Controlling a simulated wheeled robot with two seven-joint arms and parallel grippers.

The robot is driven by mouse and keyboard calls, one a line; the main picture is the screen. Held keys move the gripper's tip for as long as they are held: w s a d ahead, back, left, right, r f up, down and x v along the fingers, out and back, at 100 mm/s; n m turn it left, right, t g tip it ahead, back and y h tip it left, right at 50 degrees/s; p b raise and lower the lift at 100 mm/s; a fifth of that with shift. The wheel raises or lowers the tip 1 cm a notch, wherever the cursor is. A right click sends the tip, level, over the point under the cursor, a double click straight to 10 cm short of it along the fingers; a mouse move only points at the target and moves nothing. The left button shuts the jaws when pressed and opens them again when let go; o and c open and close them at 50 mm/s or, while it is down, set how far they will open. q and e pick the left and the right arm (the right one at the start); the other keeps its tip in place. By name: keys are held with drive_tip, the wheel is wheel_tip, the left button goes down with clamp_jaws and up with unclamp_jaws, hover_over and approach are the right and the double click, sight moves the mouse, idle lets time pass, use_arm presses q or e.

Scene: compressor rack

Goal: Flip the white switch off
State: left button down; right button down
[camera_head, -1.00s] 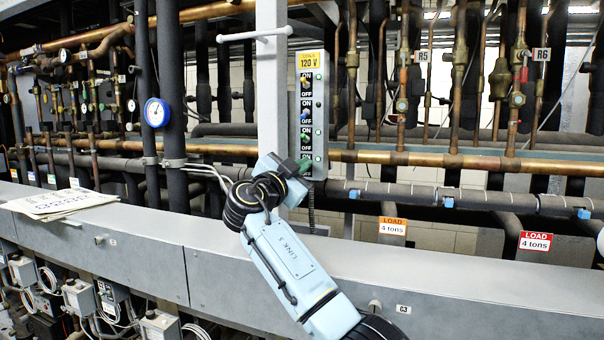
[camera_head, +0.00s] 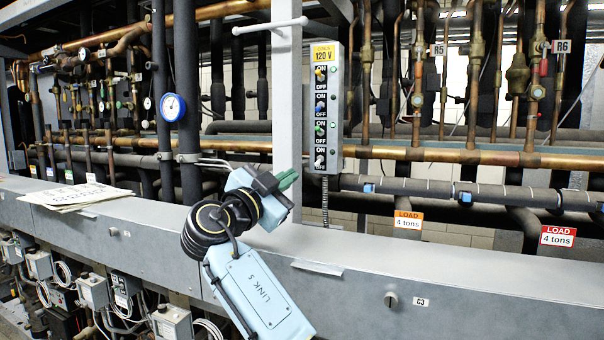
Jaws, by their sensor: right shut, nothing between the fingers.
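The grey switch panel (camera_head: 341,110) is fixed upright beside the pale post, under a yellow "120 V" label. It has a column of switches with ON above and OFF below. The white switch (camera_head: 319,161) is the lowest, below the yellow, blue and green ones. Its lever seems to point down, but it is too small to be sure. My right gripper (camera_head: 288,180), with green fingertips, is shut and empty. It shows to the lower left of the white switch, apart from it in the picture. My left gripper is not in view.
The pale post (camera_head: 286,90) with a white crossbar stands left of the panel. Copper pipes (camera_head: 440,154) run behind. A grey ledge (camera_head: 450,270) crosses below, with papers (camera_head: 75,195) at left. A pressure gauge (camera_head: 172,107) hangs on a dark pipe.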

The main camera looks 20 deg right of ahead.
drive_tip(key=shift+v, duration=1.15)
